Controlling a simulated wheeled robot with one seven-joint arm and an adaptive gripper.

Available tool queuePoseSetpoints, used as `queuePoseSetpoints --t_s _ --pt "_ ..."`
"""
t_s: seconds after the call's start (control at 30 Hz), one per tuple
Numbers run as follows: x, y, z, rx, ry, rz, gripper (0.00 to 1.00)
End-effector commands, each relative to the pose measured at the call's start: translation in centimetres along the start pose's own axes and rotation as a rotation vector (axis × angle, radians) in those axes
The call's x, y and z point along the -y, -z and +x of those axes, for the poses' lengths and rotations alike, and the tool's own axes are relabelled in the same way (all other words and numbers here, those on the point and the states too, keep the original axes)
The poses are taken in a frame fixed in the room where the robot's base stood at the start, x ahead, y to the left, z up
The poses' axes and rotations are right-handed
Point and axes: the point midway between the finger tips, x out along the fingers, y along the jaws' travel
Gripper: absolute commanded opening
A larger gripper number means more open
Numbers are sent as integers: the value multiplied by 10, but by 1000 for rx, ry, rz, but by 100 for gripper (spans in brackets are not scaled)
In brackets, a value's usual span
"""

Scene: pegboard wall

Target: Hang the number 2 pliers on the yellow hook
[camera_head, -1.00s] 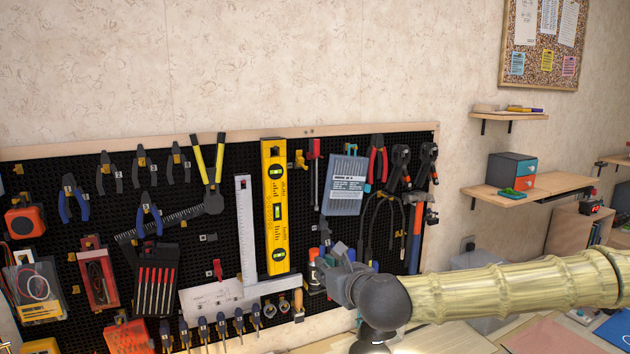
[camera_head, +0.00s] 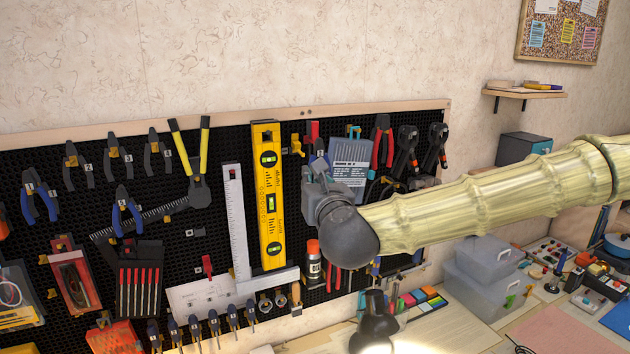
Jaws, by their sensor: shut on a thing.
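My gripper (camera_head: 318,180) is in front of the pegboard, right of the yellow spirit level. It is shut on pliers (camera_head: 319,152), of which only a small dark top shows above the fingers. Their number is unreadable and their handles are hidden. The yellow hook (camera_head: 296,146) is on the board just up and left of the gripper, beside a red hook (camera_head: 313,131). The pliers' top is close to the yellow hook in the picture. I cannot tell the depth gap, but I see no hanging contact.
The yellow level (camera_head: 269,200) hangs left of the gripper. A grey-blue packet (camera_head: 350,160) and red-handled pliers (camera_head: 382,140) hang close on its right. Several numbered pliers hang at the left. Clear boxes (camera_head: 485,275) stand on the bench.

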Motion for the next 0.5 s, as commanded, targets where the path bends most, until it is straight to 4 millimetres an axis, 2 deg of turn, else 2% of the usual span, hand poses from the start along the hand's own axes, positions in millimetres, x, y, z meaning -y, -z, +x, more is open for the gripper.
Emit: queuePoseSetpoints --t_s 0.5 --pt "-3 1 23 -1 3 -1 0"
